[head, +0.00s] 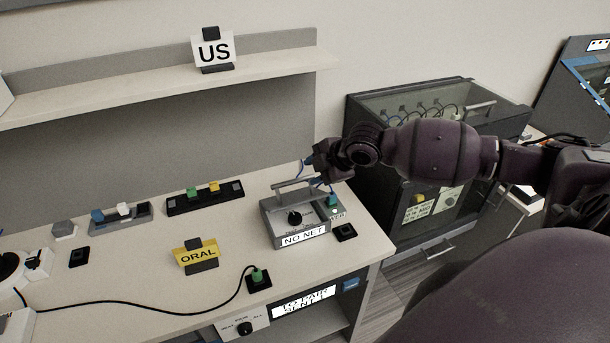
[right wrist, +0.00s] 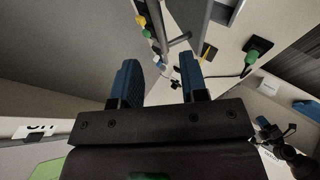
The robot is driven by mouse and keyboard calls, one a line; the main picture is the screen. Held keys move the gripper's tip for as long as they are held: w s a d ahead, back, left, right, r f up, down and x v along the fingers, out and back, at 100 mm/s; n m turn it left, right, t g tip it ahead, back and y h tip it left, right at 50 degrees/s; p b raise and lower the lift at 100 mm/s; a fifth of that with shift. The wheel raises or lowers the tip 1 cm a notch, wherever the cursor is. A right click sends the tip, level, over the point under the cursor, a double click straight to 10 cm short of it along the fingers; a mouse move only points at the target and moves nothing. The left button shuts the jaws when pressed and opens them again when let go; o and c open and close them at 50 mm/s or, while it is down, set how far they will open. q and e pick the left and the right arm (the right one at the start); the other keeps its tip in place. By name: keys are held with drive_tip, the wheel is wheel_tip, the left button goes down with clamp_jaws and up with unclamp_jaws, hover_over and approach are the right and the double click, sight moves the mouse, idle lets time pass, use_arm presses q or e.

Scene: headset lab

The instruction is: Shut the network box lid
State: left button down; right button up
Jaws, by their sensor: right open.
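A grey box labelled NO NET (head: 270,222) stands near the right end of the desk, with a black knob on its top and a grey bar handle (head: 296,183) along its back. I take it for the network box; whether its lid is raised is hard to tell. My right gripper (head: 310,171) is open just behind and above the handle's right end. In the right wrist view, its two blue fingers (right wrist: 160,75) stand apart with nothing clearly between them, and a grey bar (right wrist: 180,40) shows beyond them.
A green plug (head: 332,201) sits at the box's right side. A dark glass-topped cabinet (head: 370,190) stands right of the desk. A yellow ORAL sign (head: 187,258) and a cabled green plug (head: 257,274) are in front. A shelf (head: 130,100) runs above the desk.

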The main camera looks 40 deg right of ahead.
drive_tip(key=v, duration=0.3)
drive_tip(key=shift+s+r, duration=0.15)
idle(0.6)
